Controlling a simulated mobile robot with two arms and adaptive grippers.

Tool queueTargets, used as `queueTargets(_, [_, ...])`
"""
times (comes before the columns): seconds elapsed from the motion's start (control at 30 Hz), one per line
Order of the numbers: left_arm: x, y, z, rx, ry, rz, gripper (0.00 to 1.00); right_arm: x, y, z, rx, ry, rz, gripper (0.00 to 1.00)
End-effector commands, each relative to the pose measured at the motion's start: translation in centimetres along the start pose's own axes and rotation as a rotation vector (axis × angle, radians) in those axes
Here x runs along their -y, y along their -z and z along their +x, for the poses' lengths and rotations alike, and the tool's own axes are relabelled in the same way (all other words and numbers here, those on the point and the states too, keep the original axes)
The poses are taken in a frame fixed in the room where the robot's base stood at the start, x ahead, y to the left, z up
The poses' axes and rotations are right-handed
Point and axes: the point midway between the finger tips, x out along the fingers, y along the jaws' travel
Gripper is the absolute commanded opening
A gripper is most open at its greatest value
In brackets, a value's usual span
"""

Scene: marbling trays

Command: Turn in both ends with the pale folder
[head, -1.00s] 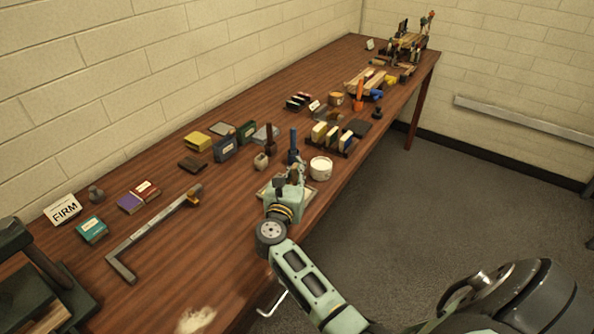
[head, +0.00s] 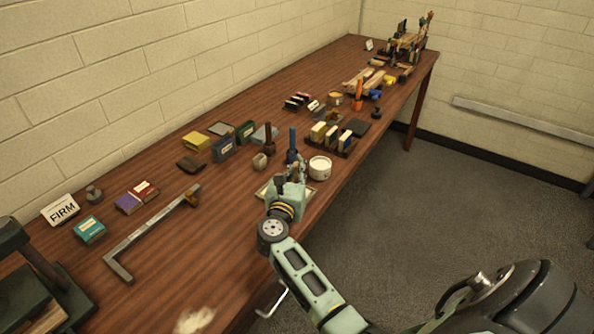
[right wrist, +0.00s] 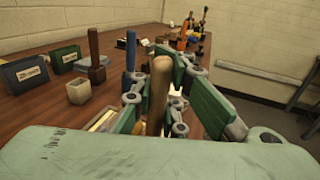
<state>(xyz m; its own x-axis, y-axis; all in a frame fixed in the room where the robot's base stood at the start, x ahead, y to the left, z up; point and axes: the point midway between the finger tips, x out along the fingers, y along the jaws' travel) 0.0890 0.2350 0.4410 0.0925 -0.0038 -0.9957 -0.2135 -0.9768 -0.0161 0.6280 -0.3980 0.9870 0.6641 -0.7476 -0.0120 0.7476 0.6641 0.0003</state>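My right gripper (head: 288,172) is low over the near part of the table. In the right wrist view, its green fingers (right wrist: 158,85) stand on both sides of a tan, round-ended rod, the pale folder (right wrist: 156,98), and appear shut on it. My left gripper is not in view.
A white pot (head: 320,168) stands just right of the gripper. A metal L-square (head: 150,235) lies left. The table's front edge is close.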

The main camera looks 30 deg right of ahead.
Motion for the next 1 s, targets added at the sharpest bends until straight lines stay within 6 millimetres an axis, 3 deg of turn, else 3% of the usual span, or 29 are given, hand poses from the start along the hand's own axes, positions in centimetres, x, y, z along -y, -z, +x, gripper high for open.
queueTargets(1.0, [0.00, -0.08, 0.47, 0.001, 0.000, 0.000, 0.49, 0.30, 0.10, 0.80, -0.001, 0.000, 0.000, 0.00])
